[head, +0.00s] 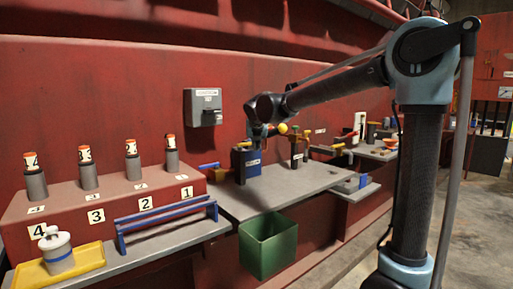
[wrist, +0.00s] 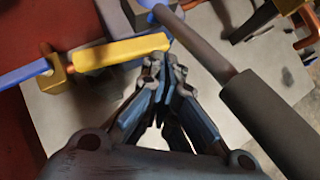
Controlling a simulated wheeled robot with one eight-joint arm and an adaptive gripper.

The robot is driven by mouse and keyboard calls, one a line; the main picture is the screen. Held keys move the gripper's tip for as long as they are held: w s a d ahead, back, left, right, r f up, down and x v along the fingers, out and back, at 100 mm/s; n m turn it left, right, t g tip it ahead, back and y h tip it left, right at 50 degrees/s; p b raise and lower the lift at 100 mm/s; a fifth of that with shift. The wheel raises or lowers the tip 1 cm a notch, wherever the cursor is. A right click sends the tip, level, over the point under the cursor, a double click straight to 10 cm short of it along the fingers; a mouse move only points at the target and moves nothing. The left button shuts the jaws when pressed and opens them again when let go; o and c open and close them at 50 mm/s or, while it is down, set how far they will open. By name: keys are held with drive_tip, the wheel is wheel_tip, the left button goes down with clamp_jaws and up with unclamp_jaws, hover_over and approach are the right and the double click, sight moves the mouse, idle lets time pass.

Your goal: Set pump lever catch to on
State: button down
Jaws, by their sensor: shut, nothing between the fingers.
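A bar with a yellow handle (wrist: 120,53) and a blue end (wrist: 24,76) runs through a brown block (wrist: 57,76) in the wrist view. It looks like the catch, though no label is readable. My gripper (wrist: 159,62) is shut and empty, with its fingertips close to the right end of the yellow handle. I cannot tell whether they touch. A dark rod with a thick grey grip (wrist: 272,120) slants past on the right. In the head view my gripper (head: 258,136) is small above the blue box (head: 246,165), its fingertips unclear.
A grey switch box (head: 204,106) is on the red wall.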

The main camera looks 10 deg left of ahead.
drive_tip(key=shift+w, duration=0.5)
idle(0.5)
